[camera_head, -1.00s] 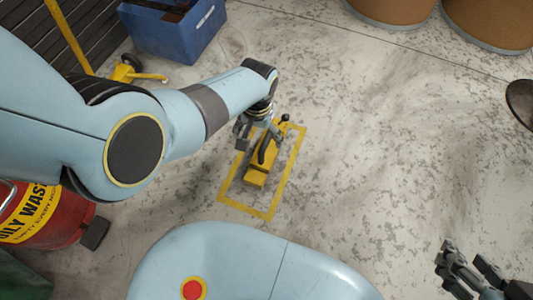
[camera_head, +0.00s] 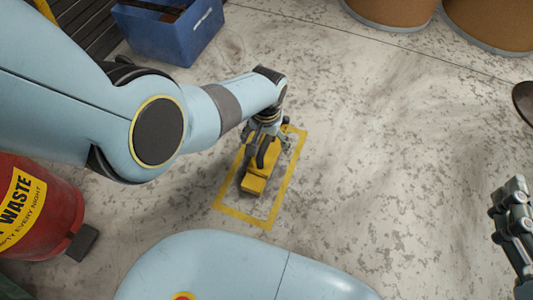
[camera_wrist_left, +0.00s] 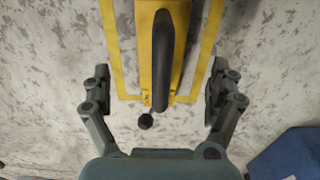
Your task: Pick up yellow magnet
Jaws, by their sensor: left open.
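The yellow magnet (camera_head: 254,184) lies on the floor inside a yellow taped rectangle. It has a black handle along its top and a black-knobbed lever at its far end. My left gripper (camera_head: 266,140) is over the far part of the magnet and hides some of it. In the left wrist view the magnet (camera_wrist_left: 176,72) runs up the middle, and my left gripper (camera_wrist_left: 160,92) is open, with one finger on each side, apart from it. My right gripper (camera_head: 510,205) is at the right edge, empty, away from the magnet.
A red oily-waste can (camera_head: 60,205) stands at the left. A blue bin (camera_head: 175,38) is at the back left, and brown drums (camera_head: 490,20) are at the back right. The yellow tape (camera_head: 285,185) lies flat. The floor right of it is clear.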

